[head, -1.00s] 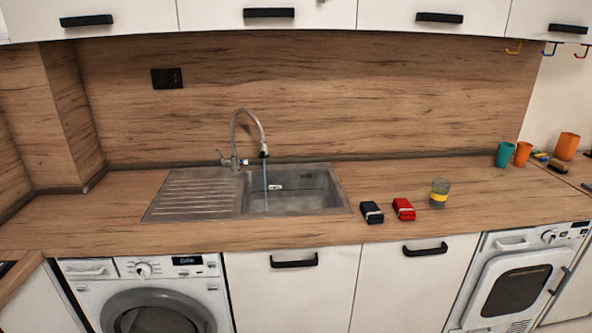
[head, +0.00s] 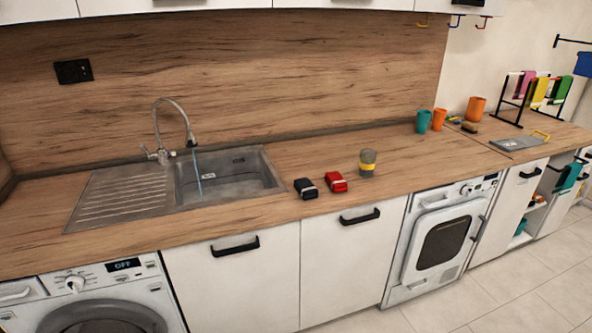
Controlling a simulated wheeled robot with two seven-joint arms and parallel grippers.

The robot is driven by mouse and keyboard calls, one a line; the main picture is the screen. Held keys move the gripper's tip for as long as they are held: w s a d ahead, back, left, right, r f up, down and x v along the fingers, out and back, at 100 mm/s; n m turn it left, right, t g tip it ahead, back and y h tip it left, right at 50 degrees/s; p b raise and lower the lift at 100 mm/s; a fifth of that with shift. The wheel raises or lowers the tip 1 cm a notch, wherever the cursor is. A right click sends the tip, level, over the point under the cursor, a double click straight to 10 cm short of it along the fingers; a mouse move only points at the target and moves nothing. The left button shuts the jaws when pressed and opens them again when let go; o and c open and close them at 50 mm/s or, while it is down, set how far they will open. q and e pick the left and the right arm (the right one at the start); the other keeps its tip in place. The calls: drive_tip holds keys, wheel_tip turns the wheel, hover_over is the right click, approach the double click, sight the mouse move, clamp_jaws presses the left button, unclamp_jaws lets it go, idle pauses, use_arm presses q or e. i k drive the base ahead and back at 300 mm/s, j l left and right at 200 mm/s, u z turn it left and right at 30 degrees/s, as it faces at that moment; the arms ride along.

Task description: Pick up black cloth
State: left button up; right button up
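A small folded black cloth (head: 306,188) with a pale band lies on the wooden counter, just right of the sink and near the front edge. A similar folded red cloth (head: 336,182) lies close to its right. Neither of my grippers shows in the head view.
The steel sink (head: 228,178) has its tap running. A grey cup with a yellow band (head: 367,163) stands right of the red cloth. Teal and orange cups (head: 439,119) stand farther right. A rack with colored cloths (head: 537,95) is at the far right. The counter front is clear.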

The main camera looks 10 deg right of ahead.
sight(306, 190)
drive_tip(key=i+l+u, duration=0.1)
drive_tip(key=i+l, duration=0.2)
drive_tip(key=i, duration=0.15)
drive_tip(key=i+l+u, duration=0.1)
drive_tip(key=i+l, duration=0.25)
drive_tip(key=i, duration=0.1)
